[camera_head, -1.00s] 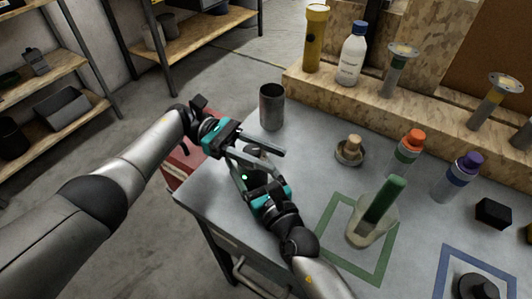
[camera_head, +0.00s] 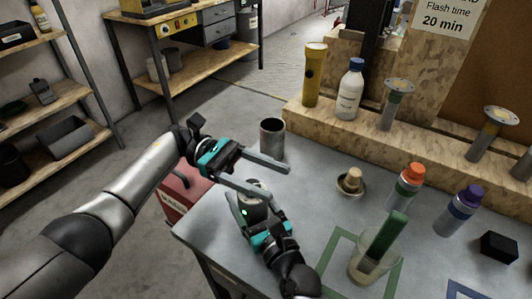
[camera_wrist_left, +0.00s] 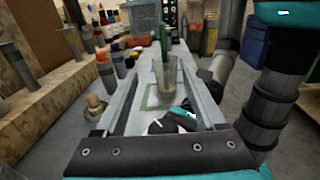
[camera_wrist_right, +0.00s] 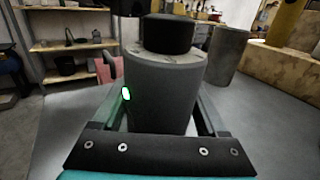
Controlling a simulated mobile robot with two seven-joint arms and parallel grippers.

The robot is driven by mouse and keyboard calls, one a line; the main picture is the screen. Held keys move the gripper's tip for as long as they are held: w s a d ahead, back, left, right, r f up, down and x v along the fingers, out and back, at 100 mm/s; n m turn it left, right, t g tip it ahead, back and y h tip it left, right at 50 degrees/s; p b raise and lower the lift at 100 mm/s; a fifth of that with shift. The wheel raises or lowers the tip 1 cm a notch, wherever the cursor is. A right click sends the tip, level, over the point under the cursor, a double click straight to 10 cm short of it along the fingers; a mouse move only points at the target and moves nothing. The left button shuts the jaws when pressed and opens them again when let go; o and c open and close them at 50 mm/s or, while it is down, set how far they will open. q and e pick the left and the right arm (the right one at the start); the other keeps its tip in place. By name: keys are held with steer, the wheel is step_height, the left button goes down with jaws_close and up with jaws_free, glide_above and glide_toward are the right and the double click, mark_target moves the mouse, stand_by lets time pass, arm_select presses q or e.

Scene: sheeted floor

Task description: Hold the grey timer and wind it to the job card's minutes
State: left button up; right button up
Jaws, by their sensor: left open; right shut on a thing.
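The grey timer (camera_head: 254,212) is a round body with a black knob on top. My right gripper (camera_wrist_right: 162,125) is shut on it and holds it upright. In the right wrist view the timer (camera_wrist_right: 160,90) shows its black knob (camera_wrist_right: 168,34), a pale top ring with small marks, and a green light; the setting is too small to read. My left gripper (camera_head: 268,182) is open, its fingers reaching right, close to the timer's top; contact cannot be told. The job card (camera_head: 446,22) at the top right reads "Flash time 20 min", its upper line cut off.
A grey metal cup (camera_head: 272,140) stands behind the grippers. A beaker (camera_head: 372,262) with a green stick stands in a green outline. A small dish (camera_head: 351,186), orange-capped (camera_head: 406,190) and purple-capped (camera_head: 458,212) bottles stand right. A wooden ledge (camera_head: 310,121) runs behind.

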mark_target(260, 185)
arm_select(q)
step_height(260, 185, up, 6)
steer(key=shift+r, duration=0.15)
stand_by(0.4)
steer(key=a+f+n+t+h, duration=0.1)
steer(key=t, duration=0.1)
steer(key=a+f+n+t+h, duration=0.1)
steer(key=f+n+t, duration=0.1)
steer(key=a+f+n+t+h, duration=0.1)
steer(key=f, duration=0.1)
steer(key=shift+w+a+f+t, duration=0.15)
steer(key=shift+a+f+t, duration=0.1)
steer(key=shift+a+t, duration=0.15)
steer(key=a+f+n+t, duration=0.5)
steer(key=a+t, duration=0.2)
steer(key=t, duration=0.1)
steer(key=x, duration=1.1)
steer(key=shift+d+f, duration=0.2)
steer(key=shift+d, duration=0.1)
jaws_close()
